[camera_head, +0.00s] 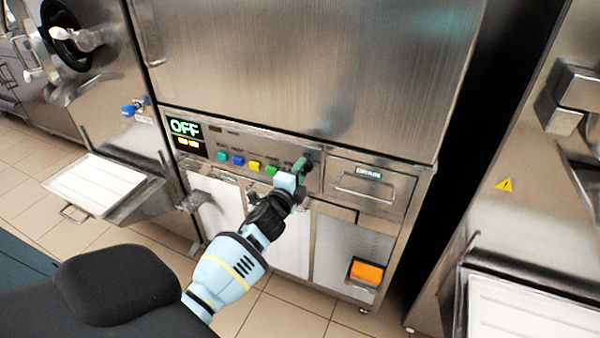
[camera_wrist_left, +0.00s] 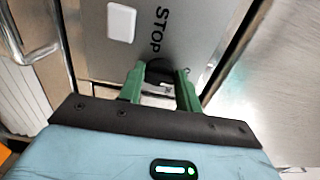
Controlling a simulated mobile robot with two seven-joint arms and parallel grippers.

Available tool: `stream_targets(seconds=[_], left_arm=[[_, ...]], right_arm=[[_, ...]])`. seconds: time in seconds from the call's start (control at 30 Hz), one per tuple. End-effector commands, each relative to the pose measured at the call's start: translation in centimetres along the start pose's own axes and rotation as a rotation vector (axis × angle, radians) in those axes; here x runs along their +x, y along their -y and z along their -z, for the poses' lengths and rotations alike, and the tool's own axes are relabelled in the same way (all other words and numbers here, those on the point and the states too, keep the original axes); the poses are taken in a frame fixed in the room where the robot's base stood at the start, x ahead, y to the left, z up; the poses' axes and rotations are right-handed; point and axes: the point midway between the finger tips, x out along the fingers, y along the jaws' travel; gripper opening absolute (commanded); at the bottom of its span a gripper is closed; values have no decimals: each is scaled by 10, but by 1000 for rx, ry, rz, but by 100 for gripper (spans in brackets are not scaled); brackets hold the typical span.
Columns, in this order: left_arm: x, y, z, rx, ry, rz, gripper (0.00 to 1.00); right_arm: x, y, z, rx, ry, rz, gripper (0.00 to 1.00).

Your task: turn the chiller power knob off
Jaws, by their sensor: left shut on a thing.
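The chiller cabinet's control panel (camera_head: 230,155) is in the middle of the head view. Its display (camera_head: 186,129) reads OFF in green letters. My left gripper (camera_head: 303,165) reaches the right end of this panel, past the row of coloured buttons. In the left wrist view my gripper's green fingers (camera_wrist_left: 160,84) are shut around a dark knob (camera_wrist_left: 159,69), one on each side. The knob is mostly hidden by the fingers, so its pointer cannot be read. A STOP label (camera_wrist_left: 161,30) shows close to it in the wrist view. My right gripper is not in view.
A drawer marked DRAIN (camera_head: 367,185) with a bar handle sits just right of my left gripper. An orange rocker (camera_head: 366,271) is low on the cabinet. A white-lined tray (camera_head: 97,182) juts out at left. Another steel machine (camera_head: 540,190) stands at right.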

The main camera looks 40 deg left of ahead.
Motion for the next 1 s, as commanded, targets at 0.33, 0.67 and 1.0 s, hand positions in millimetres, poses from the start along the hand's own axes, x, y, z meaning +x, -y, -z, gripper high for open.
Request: stream_targets(seconds=[0.33, 0.67, 1.0], left_arm=[[0, -1, 0, -1, 0, -1, 55], [-15, -1, 0, 0, 0, -1, 55], [-64, -1, 0, -1, 0, -3, 55]], right_arm=[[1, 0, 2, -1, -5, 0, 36], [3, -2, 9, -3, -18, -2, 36], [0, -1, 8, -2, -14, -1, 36]])
